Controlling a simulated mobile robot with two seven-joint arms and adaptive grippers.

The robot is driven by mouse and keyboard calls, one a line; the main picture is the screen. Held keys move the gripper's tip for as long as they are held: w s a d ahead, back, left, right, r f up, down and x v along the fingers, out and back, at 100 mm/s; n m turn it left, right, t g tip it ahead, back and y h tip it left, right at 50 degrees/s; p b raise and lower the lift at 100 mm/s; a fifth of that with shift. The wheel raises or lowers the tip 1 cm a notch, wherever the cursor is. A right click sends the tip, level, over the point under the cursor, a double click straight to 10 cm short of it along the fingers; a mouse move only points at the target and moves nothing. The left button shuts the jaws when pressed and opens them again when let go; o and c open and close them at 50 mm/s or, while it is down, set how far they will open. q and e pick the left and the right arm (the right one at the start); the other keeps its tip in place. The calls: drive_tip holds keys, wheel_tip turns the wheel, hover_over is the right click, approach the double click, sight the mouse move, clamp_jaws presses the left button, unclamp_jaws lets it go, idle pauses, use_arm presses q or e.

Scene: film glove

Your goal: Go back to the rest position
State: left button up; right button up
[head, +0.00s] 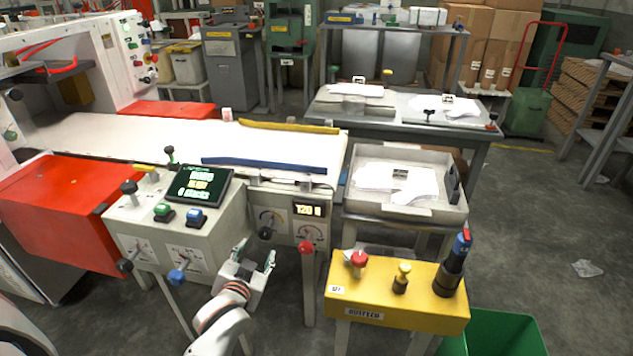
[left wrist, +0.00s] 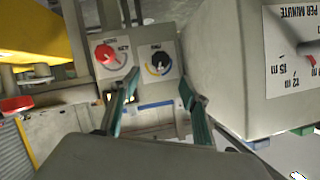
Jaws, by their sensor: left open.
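My left gripper (head: 256,254) is in front of the white machine's control console (head: 130,215), low and near the middle of the head view. Its two fingers are spread and nothing is between them. The left wrist view shows the same open, empty fingers (left wrist: 157,88), with a panel bearing a red dial (left wrist: 112,54) and a black dial (left wrist: 161,61) beyond them. I cannot tell how far the fingertips are from the panel. My right gripper is not in view.
Further right is a yellow stand (head: 400,314) with knobs and a dark bottle-like tool (head: 451,275). A grey tray (head: 440,212) of white film lies behind it. Open floor (head: 545,230) lies at the right.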

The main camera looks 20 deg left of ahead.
use_arm(q)
drive_tip(key=s+d+f+m+h+p, duration=0.1)
drive_tip(key=s+d+f+h+p, duration=0.1)
drive_tip(key=s+d, duration=0.4)
drive_tip(key=s+d+f+m+g+h+p, duration=0.1)
drive_tip(key=s+d+p, duration=0.4)
drive_tip(key=s, duration=0.5)
drive_tip(key=s+d+f+m+g+h+p, duration=0.1)
drive_tip(key=s+d+f+m+h+p, duration=0.1)
drive_tip(key=s+d, duration=0.5)
drive_tip(key=s+f+h+p, duration=0.1)
drive_tip(key=h+p, duration=0.1)
drive_tip(key=shift+s+d+h, duration=0.3)
drive_tip(key=shift+h, duration=0.1)
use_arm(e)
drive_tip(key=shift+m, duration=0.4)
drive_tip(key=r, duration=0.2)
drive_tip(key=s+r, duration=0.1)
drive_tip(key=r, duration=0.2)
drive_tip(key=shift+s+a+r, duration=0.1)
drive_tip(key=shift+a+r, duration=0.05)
use_arm(q)
clamp_jaws()
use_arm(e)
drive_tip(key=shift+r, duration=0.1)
